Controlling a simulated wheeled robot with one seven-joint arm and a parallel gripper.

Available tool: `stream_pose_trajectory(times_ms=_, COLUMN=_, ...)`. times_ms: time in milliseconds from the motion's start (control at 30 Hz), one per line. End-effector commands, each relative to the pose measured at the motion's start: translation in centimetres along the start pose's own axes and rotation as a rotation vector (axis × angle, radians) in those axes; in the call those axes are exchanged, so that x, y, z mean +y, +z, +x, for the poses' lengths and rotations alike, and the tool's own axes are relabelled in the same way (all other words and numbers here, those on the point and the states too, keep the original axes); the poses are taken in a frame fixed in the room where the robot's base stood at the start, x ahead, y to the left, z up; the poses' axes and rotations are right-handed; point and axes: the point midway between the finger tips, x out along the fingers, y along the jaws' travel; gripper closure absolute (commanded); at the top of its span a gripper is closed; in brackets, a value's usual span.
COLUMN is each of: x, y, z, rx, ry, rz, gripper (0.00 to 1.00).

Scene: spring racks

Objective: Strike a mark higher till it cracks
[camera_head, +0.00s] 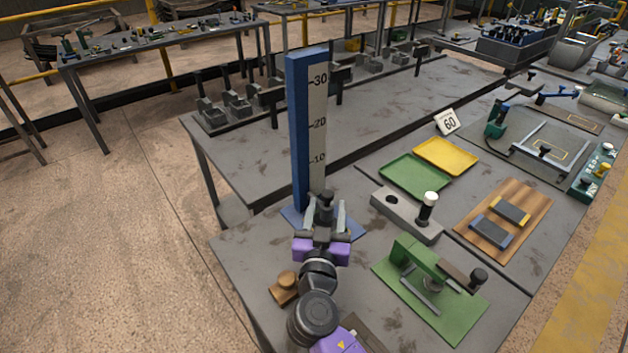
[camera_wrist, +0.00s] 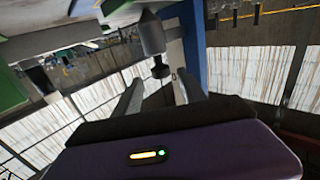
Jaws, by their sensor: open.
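A tall blue post (camera_head: 297,130) with a pale scale (camera_head: 317,105) marked 10, 20 and 30 stands on a blue base plate (camera_head: 292,217) near the bench's left edge. A dark grey striker weight with a knob (camera_head: 325,197) is low on the scale side, below the 10 mark. Any piece under the weight is hidden.
To the right are a grey block with a white-topped peg (camera_head: 427,208), a green fixture (camera_head: 435,275), a wooden board (camera_head: 505,218), green (camera_head: 415,175) and yellow (camera_head: 447,156) trays, and a card reading 60 (camera_head: 447,121). A brown knobbed block (camera_head: 284,287) sits left of my arm.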

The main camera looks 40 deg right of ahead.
Motion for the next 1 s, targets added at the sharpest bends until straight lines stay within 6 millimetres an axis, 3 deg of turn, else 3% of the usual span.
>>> stream_pose_trajectory(times_ms=167, x=0.0, y=-0.2, z=1.1, rx=0.001, ry=0.001, rz=0.0, gripper=0.51)
stream_pose_trajectory(times_ms=600, x=0.0, y=-0.1, z=7.1, rx=0.0, ry=0.001, rz=-0.001, gripper=0.51)
stream_pose_trajectory(times_ms=1000, x=0.0, y=0.0, z=7.8, rx=0.0, ry=0.0, rz=0.0, gripper=0.53)
